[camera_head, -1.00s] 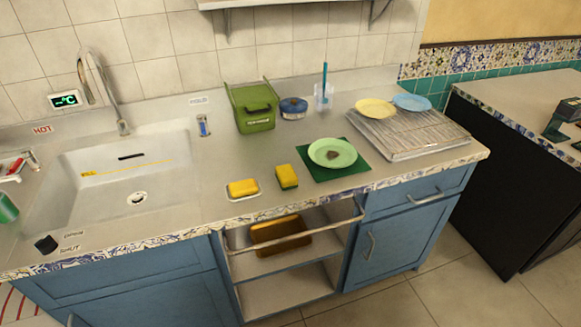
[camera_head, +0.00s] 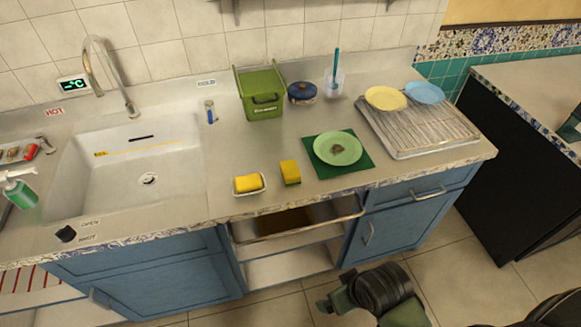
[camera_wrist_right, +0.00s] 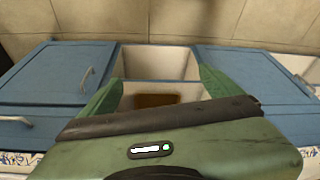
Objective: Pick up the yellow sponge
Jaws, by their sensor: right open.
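A yellow sponge with a dark green side (camera_head: 290,172) stands on the counter, left of the green plate's mat. Another yellow block (camera_head: 249,183), a sponge or soap, lies in a small white dish to its left. My right gripper (camera_head: 327,304) is low in front of the cabinets, well below and apart from the sponge. In the right wrist view my right gripper (camera_wrist_right: 160,88) is open, its green fingers spread with nothing between them; no sponge shows there. My left gripper is out of view.
A green plate (camera_head: 338,147) on a dark green mat stands right of the sponge. The counter's front edge and the open shelf (camera_head: 290,267) lie between gripper and sponge. A green bin (camera_head: 262,95) stands behind; the sink (camera_head: 130,165) is left.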

